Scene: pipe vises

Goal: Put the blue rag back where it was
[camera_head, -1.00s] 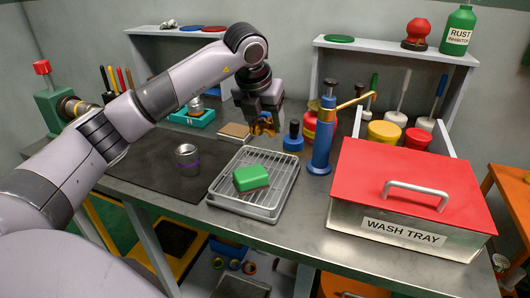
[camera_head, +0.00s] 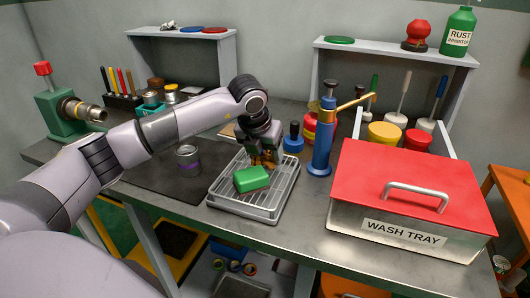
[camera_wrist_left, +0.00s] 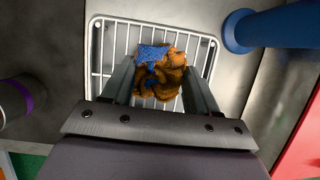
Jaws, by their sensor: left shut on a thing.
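My left gripper (camera_head: 264,156) is shut on a crumpled rag (camera_head: 263,161), blue with large brown-orange stained areas. The rag also shows between the fingers in the left wrist view (camera_wrist_left: 158,70). It is over the far part of the metal tray with a wire rack (camera_head: 230,203), and bars show around it in the left wrist view (camera_wrist_left: 118,40). I cannot tell whether it touches the rack. A green block (camera_head: 251,179) lies on the rack just in front of the rag. My right gripper is not in view.
A blue pump (camera_head: 322,145) with a brass lever stands right of the tray. The red-lidded wash tray (camera_head: 410,190) is further right. A metal can with a purple band (camera_head: 188,160) stands on the dark mat left of the tray. The bench in front is clear.

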